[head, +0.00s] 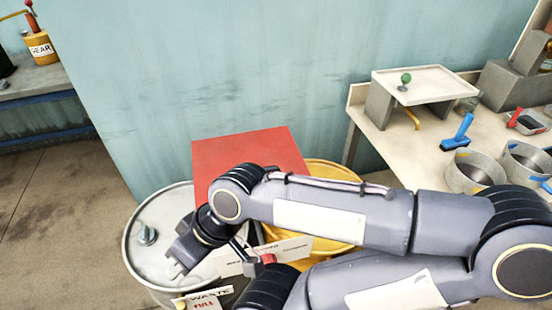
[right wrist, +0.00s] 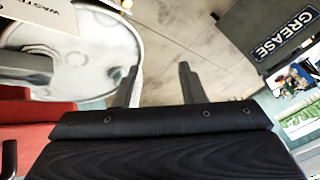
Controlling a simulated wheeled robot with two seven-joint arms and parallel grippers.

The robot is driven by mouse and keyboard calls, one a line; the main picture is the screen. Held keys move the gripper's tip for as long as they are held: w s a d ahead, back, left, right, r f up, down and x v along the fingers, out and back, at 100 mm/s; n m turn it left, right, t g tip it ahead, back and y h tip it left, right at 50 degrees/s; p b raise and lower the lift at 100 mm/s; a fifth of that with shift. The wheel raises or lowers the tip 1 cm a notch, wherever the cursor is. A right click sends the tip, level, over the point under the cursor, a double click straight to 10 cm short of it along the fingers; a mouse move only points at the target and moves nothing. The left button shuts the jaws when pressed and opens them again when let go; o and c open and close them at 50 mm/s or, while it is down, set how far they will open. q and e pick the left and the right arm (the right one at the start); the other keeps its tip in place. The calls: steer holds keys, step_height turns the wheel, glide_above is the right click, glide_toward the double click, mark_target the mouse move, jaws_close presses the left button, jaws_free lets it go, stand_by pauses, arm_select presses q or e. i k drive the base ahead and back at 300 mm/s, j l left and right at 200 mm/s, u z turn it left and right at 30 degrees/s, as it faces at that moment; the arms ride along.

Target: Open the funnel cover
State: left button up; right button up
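A flat red panel (head: 250,150), apparently the funnel cover, shows above a round yellow funnel or drum top (head: 325,185). My right arm hides much of both, so I cannot tell how the panel is hinged or how far it is raised. A red surface, likely the same panel, also shows at the left of the right wrist view (right wrist: 35,118). My right gripper (head: 177,262) is over the white drum lid, left of the red panel. In the right wrist view its fingers (right wrist: 158,78) are apart with nothing between them. My left gripper is not in view.
A white drum (head: 165,225) with a bolt-like fitting stands at the left, beside a waste sign (head: 208,298). A workbench (head: 400,150) with metal pots (head: 475,172) and a blue-handled tool (head: 458,133) is at the right. The floor at the left is clear.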

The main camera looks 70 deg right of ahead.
mark_target(275, 150)
steer(key=z, duration=2.05)
steer(key=j+u, duration=0.25)
steer(key=j, duration=0.25)
steer(key=j+u, duration=0.3)
steer(key=j, duration=0.2)
